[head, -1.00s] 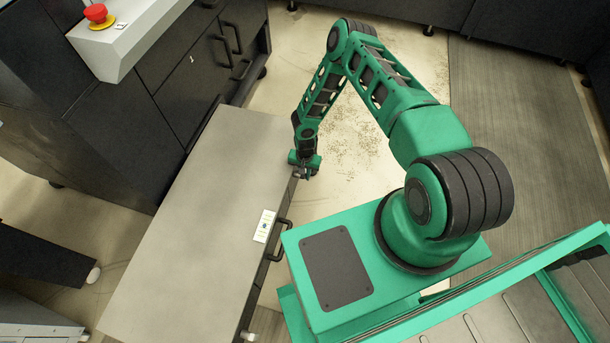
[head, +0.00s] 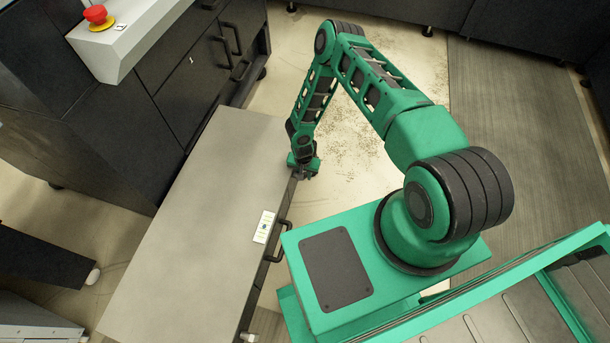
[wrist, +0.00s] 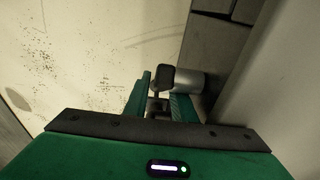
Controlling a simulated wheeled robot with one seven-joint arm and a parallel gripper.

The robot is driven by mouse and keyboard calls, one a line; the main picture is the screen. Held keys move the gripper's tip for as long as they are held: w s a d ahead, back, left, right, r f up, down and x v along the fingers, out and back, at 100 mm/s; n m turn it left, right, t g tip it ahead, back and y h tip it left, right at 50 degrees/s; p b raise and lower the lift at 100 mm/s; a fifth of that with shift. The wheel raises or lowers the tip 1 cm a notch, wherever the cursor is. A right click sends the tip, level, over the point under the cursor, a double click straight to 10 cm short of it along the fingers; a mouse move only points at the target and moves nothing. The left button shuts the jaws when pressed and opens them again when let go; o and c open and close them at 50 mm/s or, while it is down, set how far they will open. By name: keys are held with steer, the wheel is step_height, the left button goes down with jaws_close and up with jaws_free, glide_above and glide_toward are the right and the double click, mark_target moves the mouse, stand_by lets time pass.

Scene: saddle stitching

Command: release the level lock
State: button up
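In the wrist view a short silver cylinder with a dark square-edged end (wrist: 188,82) juts from the side of a dark cabinet; it looks like the level lock. My gripper (wrist: 161,92) is at it, with its two green fingers apart. The dark end lies at the fingertips, between them in the picture. I cannot tell whether the fingers touch it. A small dark part shows deeper between the fingers. In the head view my gripper (head: 304,174) is low at the right edge of the grey-topped table, and the lock is hidden there.
The grey tabletop (head: 190,210) is bare except for a white label (head: 264,227) near a dark handle (head: 280,241). Dark cabinets (head: 195,85) and a red emergency button (head: 96,14) stand at the upper left. Speckled floor (head: 350,130) lies open right of the table.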

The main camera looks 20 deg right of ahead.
steer(key=r, duration=0.7)
steer(key=s+a+r, duration=0.1)
steer(key=r, duration=0.2)
steer(key=shift+r, duration=0.3)
steer(key=shift+d, duration=0.1)
steer(key=shift+w+d+f+g, duration=0.1)
steer(key=shift+w+d+g, duration=0.2)
steer(key=shift+w, duration=0.1)
steer(key=shift+g+y, duration=0.3)
steer(key=shift+y, duration=0.2)
steer(key=f, duration=1)
steer(key=shift+w+d+f, duration=0.2)
steer(key=shift+w+f, duration=0.05)
steer(key=shift+w, duration=0.1)
jaws_close()
